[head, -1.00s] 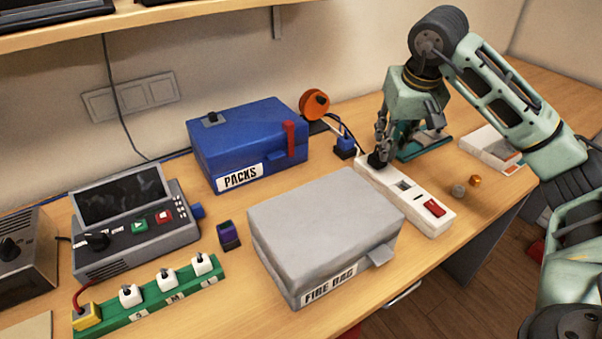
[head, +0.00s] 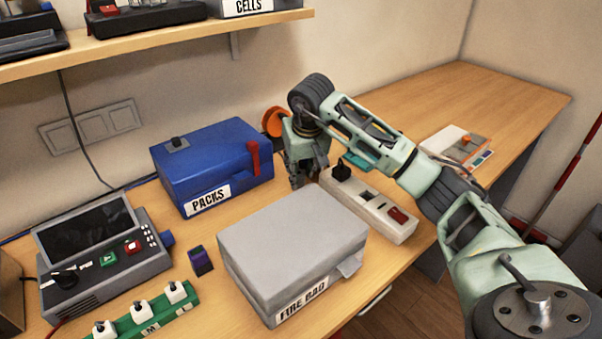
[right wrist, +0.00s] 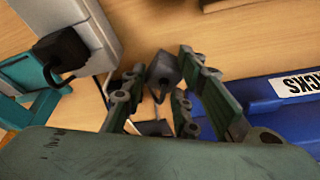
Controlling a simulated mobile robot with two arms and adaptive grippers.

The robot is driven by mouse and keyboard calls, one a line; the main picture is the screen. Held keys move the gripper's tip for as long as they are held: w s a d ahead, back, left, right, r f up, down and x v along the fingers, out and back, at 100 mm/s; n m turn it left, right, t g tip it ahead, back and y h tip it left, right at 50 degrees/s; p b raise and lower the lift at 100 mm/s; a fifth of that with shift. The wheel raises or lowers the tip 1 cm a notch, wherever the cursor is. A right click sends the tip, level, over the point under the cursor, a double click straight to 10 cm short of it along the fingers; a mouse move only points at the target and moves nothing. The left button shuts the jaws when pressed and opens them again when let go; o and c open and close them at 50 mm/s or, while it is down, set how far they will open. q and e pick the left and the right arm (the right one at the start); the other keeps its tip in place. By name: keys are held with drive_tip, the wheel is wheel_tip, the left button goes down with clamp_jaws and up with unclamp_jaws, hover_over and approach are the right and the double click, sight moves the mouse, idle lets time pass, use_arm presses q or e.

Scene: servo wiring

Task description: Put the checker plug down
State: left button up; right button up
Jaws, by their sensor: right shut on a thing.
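My right gripper (head: 305,182) is low over the table between the blue PACKS box and the left end of the white power strip (head: 372,206). In the right wrist view its fingers (right wrist: 180,85) are shut on a small dark grey plug (right wrist: 163,68), which I take for the checker plug. A thin lead shows close below the plug. The head view hides the plug behind the gripper, and I cannot tell whether it touches the table. A separate black plug (head: 341,172) sits in the strip; it also shows in the right wrist view (right wrist: 64,48). My left gripper is out of view.
The blue PACKS box (head: 215,150) stands close to the left of my gripper, and the grey FIRE BAG box (head: 290,235) is in front. A grey console (head: 100,265), a purple block (head: 201,261) and a green strip with white plugs (head: 150,325) are at left.

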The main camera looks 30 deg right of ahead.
drive_tip(key=shift+d+f, duration=0.1)
drive_tip(key=shift+f, duration=0.75)
drive_tip(key=shift+c, duration=0.2)
drive_tip(key=shift+f, duration=0.15)
drive_tip(key=o, duration=1.2)
drive_tip(key=shift+c, duration=0.2)
